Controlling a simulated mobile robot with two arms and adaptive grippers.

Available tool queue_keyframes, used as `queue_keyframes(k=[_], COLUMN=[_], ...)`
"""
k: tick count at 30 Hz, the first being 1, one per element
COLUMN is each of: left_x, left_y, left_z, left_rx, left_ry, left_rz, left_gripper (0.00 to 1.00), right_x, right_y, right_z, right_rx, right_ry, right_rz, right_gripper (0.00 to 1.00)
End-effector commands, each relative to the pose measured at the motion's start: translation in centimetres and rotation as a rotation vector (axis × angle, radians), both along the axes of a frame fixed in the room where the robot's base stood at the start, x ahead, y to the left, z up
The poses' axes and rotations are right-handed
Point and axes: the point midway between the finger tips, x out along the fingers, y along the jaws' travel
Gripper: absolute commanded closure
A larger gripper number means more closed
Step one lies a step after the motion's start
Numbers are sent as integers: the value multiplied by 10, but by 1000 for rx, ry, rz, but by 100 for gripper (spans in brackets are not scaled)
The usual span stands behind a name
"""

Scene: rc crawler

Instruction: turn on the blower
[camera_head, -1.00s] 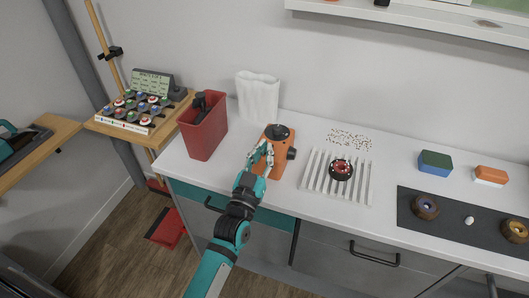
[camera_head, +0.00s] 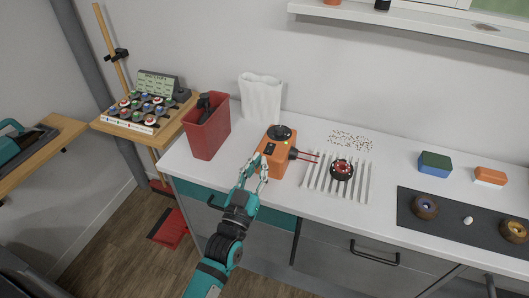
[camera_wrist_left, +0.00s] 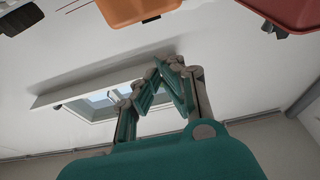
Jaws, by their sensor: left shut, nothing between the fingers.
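The blower (camera_head: 275,160) is an orange box with a black round top and a dark nozzle on its right side, standing upright on the white counter. A small yellow-green spot shows on its top face, and thin red lines extend right from the nozzle. My left gripper (camera_head: 259,167) is shut and empty, at the blower's front left; I cannot tell whether it touches. In the left wrist view its teal fingers (camera_wrist_left: 162,80) show closed together, with the orange blower body (camera_wrist_left: 125,10) at the top edge. My right gripper is not in view.
A red bin (camera_head: 207,130) stands left of the blower, with a white bag (camera_head: 261,98) behind. A white slatted rack (camera_head: 318,177) holding a red-and-black wheel (camera_head: 342,169) lies to the right. Small bits (camera_head: 350,141) are scattered behind it. The counter's front edge is close to my gripper.

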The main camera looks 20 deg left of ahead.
Motion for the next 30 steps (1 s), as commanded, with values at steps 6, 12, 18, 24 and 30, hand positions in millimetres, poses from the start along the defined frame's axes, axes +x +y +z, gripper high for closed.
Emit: queue_keyframes(k=[6,12,18,24,30], left_x=[-30,-37,-37,-37,-38], left_y=[1,1,1,1,-1], left_z=[-16,-18,-18,-18,-26], left_rx=[0,-1,-1,-1,8], left_ry=[1,-1,-1,-1,60], left_rz=[-1,-1,-1,-1,-19], left_gripper=[100,100,100,100,100], right_x=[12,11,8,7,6], right_y=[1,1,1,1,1], right_z=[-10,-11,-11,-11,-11], right_rx=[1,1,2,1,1], right_ry=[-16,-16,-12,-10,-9], right_rz=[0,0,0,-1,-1], right_gripper=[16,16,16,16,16])
